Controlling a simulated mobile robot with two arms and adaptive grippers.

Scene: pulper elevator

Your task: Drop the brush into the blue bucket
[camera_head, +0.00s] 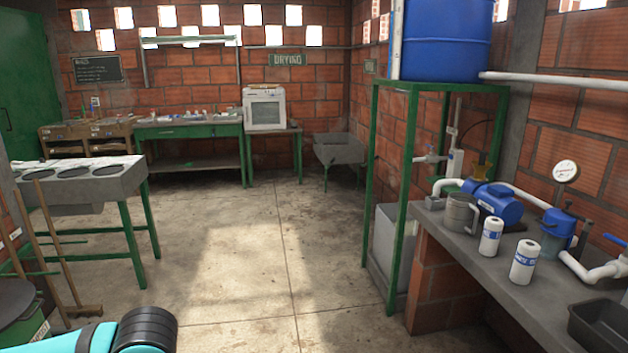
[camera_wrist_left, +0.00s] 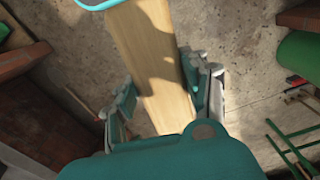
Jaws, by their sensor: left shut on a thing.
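In the left wrist view my left gripper (camera_wrist_left: 162,88) is shut on a long, flat piece of pale wood, which looks like the brush (camera_wrist_left: 150,50). The wood runs between the fingers toward the top of the picture, above a concrete floor. No bristles show. A bright cyan curved edge (camera_wrist_left: 92,5) shows at the top beside the wood; I cannot tell whether it is the blue bucket's rim. In the head view only my left arm shows at the bottom left, not its gripper. No blue bucket is clear there. My right gripper is in neither view.
A blue drum (camera_head: 446,40) stands on a green frame (camera_head: 405,180). The right-hand counter (camera_head: 480,262) holds a blue pump (camera_head: 497,203), white bottles and a grey tray (camera_head: 600,325). Wooden-handled tools (camera_head: 50,240) lean at left by a dark bin (camera_head: 18,310). The middle floor (camera_head: 240,250) is clear.

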